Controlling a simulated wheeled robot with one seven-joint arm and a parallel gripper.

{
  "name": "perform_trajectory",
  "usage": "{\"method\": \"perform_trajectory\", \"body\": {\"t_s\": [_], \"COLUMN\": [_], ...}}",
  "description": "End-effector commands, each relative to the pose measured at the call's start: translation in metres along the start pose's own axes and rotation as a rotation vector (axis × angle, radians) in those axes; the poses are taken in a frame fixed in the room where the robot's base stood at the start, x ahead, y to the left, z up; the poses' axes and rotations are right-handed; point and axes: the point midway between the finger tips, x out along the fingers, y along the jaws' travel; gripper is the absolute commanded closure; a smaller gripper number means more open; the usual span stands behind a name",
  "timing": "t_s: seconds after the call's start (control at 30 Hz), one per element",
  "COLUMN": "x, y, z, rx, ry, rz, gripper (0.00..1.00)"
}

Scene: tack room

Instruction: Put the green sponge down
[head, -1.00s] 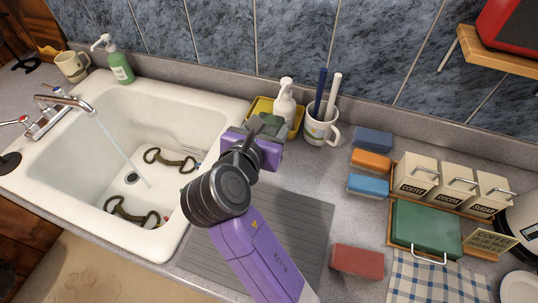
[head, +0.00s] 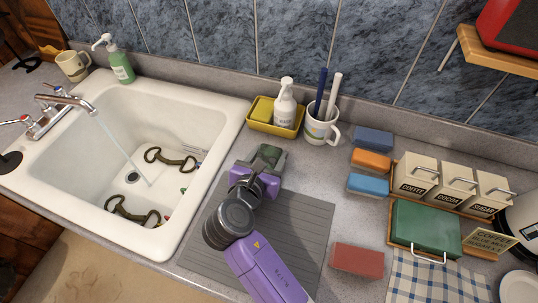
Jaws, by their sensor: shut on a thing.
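My gripper (head: 262,165) is shut on the green sponge (head: 269,152), a dark green block that shows between the grey fingers. The fingers and wrist hide part of it. The gripper is at the far end of the grey ribbed drainboard (head: 306,222), right of the sink and in front of the yellow caddy (head: 273,128). I cannot tell whether the sponge touches the surface beneath.
The caddy holds a yellow sponge (head: 261,109) and a white pump bottle (head: 285,104). A mug (head: 318,131) with two sticks stands beside it. Dark blue (head: 373,139), orange (head: 371,160), blue (head: 368,184) and red (head: 357,260) blocks lie right. The sink (head: 110,178) has running water.

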Motion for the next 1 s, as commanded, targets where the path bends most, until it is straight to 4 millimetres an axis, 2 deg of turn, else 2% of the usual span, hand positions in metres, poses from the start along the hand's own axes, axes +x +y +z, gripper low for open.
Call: {"method": "perform_trajectory", "body": {"t_s": [0.37, 0.4, 0.5, 0.87, 1.0], "x": [0.003, 0.003, 0.003, 0.002, -0.009], "y": [-0.001, -0.001, 0.000, 0.000, 0.001], "z": [-0.007, -0.007, -0.007, -0.004, 0.000], "rx": [-0.001, 0.000, 0.000, 0.001, 0.000], "ry": [0.001, 0.001, 0.000, 0.000, -0.001], "rz": [-0.001, -0.001, -0.001, 0.000, 0.002], "gripper": [0.67, 0.42, 0.24, 0.24, 0.24]}}
